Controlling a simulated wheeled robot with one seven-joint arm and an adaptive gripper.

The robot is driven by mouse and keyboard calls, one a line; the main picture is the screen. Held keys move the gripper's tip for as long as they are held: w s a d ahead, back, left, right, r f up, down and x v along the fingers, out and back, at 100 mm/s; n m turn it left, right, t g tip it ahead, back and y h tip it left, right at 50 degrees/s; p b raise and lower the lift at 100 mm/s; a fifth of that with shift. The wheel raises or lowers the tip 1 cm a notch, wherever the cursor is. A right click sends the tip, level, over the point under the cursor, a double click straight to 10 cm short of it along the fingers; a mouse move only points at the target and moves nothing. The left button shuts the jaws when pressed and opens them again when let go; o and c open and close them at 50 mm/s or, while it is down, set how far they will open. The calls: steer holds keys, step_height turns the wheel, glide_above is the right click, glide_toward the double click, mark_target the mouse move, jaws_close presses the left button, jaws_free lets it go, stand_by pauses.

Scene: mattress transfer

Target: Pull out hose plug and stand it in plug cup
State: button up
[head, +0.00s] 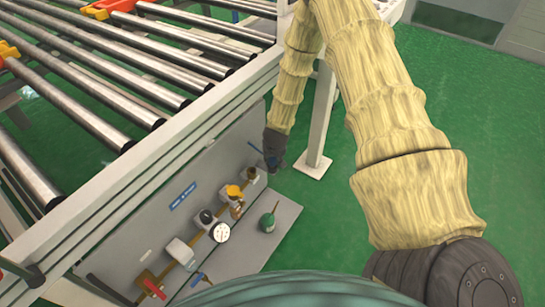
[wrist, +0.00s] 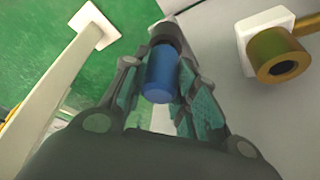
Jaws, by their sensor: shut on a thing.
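My gripper (wrist: 155,95) is shut on the blue hose plug (wrist: 160,75), which sits between the two green-padded fingers in the wrist view. A dark end of the plug sticks out beyond the fingers. The brass socket (wrist: 280,62) on its white block is to the right, apart from the plug, with its dark hole open. In the head view my gripper (head: 272,160) is at the panel's far end, just above the brass socket (head: 252,174); a bit of blue shows at it. I cannot make out the plug cup for certain.
A green can-like thing with a thin spout (head: 267,222) stands on the grey base plate (head: 285,212). Valves and a white gauge (head: 221,232) line the panel (head: 150,215). A roller conveyor (head: 120,80) is above, and a white post (head: 318,120) stands behind my gripper.

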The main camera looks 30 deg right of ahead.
steer(key=shift+f, duration=0.25)
steer(key=o, duration=1.1)
steer(key=shift+o, duration=0.2)
steer(key=v, duration=1.2)
steer(key=shift+a, duration=0.1)
steer(key=s+a+f+n+g+y, duration=0.15)
steer(key=s+a+f, duration=0.4)
steer(key=s, duration=0.65)
steer(key=s+a+f+n+g, duration=0.15)
steer(key=s+a+f, duration=0.45)
steer(key=s, duration=0.6)
steer(key=s+a+f+n+g+y, duration=0.15)
steer(key=s+a+f, duration=0.25)
steer(key=s+a, duration=0.55)
step_height(320, 180, up, 17)
steer(key=s+d+h+p, duration=0.1)
steer(key=d+p, duration=0.1)
steer(key=p, duration=1.5)
steer(key=shift+s+d+r, duration=0.25)
steer(key=shift+s+d, duration=0.05)
steer(key=shift+s, duration=0.1)
